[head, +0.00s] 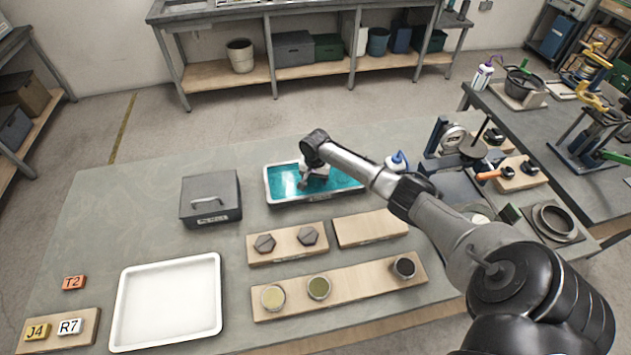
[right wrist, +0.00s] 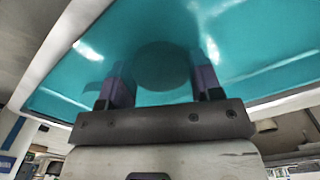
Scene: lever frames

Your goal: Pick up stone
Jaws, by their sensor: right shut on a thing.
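My right gripper (head: 310,180) reaches down into a shallow tray (head: 268,186) of teal liquid at the middle of the bench. In the right wrist view its two fingers (right wrist: 162,88) are apart, with a dark rounded shape, seemingly the stone (right wrist: 163,66), between them. The gripper is shut on it. Its outline is dim against the teal, and I cannot tell how far it is below the surface. In the head view the gripper hides it. Two dark six-sided pieces (head: 265,243) (head: 308,236) lie on a wooden board (head: 286,256) in front of the tray. My left gripper is not in view.
A grey lidded box (head: 210,199) stands left of the tray. A white empty tray (head: 167,302) lies front left, near tags T2 (head: 74,282), J4 (head: 37,331) and R7 (head: 69,326). A bare board (head: 370,228) and a board with small round dishes (head: 345,284) lie in front.

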